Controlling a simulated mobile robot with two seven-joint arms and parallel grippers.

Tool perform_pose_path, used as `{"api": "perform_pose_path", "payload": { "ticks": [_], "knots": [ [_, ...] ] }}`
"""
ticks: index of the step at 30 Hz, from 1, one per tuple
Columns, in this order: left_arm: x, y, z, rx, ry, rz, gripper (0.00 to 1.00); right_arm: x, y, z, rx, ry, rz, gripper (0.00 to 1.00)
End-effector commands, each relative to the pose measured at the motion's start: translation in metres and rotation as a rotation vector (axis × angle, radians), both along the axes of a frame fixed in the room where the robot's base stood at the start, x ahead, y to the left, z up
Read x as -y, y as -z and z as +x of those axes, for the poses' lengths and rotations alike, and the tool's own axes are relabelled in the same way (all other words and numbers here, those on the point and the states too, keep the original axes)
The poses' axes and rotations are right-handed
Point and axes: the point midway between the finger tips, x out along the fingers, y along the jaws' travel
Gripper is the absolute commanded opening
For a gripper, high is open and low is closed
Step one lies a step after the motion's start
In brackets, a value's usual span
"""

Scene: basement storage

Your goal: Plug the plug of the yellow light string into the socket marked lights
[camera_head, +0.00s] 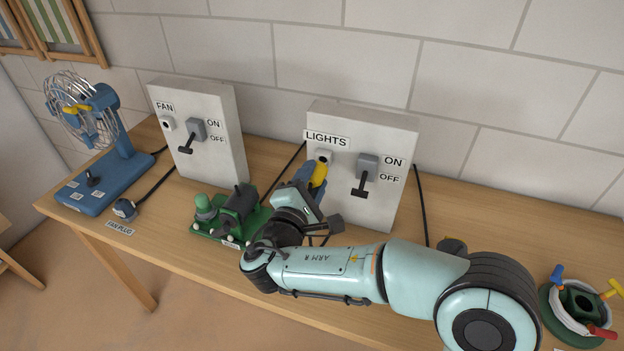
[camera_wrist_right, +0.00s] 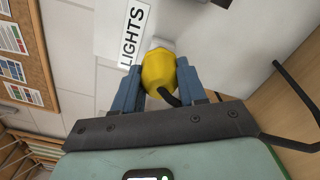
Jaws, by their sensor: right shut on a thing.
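The yellow plug (camera_head: 319,174) is held between the blue fingers of my right gripper (camera_head: 315,180), which is shut on it. In the right wrist view the plug (camera_wrist_right: 158,72) sits between both fingertips (camera_wrist_right: 160,66), with a dark cord coming from its near end. The socket (camera_head: 324,156) is on the white box under the LIGHTS label (camera_head: 327,140). Its dark hole shows just above the plug in the head view. The plug is close in front of the socket; I cannot tell whether they touch. My left gripper is out of view.
The lights switch (camera_head: 366,172) has its lever down towards OFF. The FAN box (camera_head: 200,130), blue fan (camera_head: 108,160) and fan plug (camera_head: 124,208) are at left. A green device (camera_head: 232,215) stands beside my right wrist. A green ring with coloured pieces (camera_head: 580,306) is at right on the wooden table (camera_head: 480,215).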

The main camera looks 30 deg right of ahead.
Motion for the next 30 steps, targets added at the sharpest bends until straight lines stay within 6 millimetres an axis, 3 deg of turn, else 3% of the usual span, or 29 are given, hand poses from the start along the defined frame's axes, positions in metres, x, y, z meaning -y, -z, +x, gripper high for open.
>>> {"api": "perform_pose_path", "payload": {
  "ticks": [30],
  "knots": [
    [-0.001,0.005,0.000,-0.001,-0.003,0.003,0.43,0.015,0.001,0.013,0.000,0.000,0.000,0.05]
  ]
}}
